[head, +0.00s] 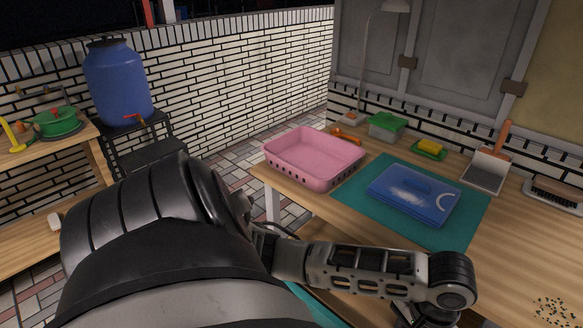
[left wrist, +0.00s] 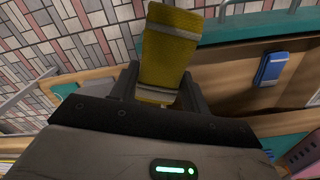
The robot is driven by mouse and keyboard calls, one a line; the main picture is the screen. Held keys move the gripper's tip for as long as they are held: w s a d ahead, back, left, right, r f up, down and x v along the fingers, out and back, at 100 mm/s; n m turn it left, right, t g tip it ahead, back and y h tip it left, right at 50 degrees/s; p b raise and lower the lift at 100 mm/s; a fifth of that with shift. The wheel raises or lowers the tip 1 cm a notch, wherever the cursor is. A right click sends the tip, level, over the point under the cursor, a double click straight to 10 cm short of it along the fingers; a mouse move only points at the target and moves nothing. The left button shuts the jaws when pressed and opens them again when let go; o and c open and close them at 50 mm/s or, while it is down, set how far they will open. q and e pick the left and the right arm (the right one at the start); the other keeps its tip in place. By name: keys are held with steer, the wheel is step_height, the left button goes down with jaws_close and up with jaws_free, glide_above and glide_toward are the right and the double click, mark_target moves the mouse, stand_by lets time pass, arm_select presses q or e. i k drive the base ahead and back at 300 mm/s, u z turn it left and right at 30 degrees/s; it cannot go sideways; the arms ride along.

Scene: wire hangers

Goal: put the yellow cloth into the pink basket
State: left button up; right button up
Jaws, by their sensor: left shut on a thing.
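The yellow cloth (left wrist: 170,45) shows in the left wrist view, between the two fingers of my left gripper (left wrist: 160,80), which is shut on it. The cloth sticks out past the fingertips, with the tiled floor and wooden furniture behind. The pink basket (head: 314,159) stands on the wooden table in the head view, at the left end beside the teal mat, and looks empty. In the head view my left arm crosses the lower middle; its gripper and the cloth are hidden or out of frame. My right gripper is in neither view.
A blue case (head: 412,194) lies on the teal mat (head: 355,185). Behind are a green-lidded box (head: 387,126), a yellow block on a green dish (head: 430,149) and a dustpan (head: 487,172). A blue cloth (left wrist: 271,68) hangs at right in the wrist view.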

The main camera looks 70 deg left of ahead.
mark_target(312, 165)
steer(key=u, duration=3.25)
steer(key=i, duration=3.35)
steer(key=z, duration=4.25)
